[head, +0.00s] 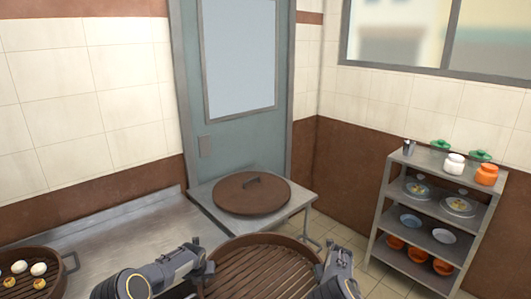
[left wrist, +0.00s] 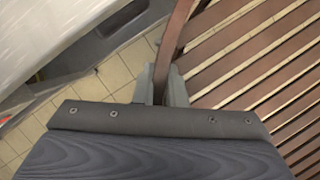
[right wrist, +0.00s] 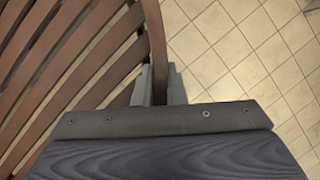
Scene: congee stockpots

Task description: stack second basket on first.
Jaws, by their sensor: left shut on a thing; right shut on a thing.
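A round brown slatted basket (head: 258,270) is held in front of me, at the bottom of the head view. It looks empty. My left gripper (head: 208,268) is shut on its left rim, and my right gripper (head: 322,268) is shut on its right rim. In the left wrist view the rim (left wrist: 172,50) runs between the fingers, with the slats to the right. In the right wrist view the rim (right wrist: 155,35) is between the fingers, with the slats to the left. Floor tiles show through the slats.
A steel counter (head: 120,238) runs along the left wall, bare between the bun basket and my left arm. A brown lid (head: 238,202) lies on a steel side table (head: 213,188) ahead. A shelf (head: 402,212) with pots and bowls stands at the right, with open floor before it.

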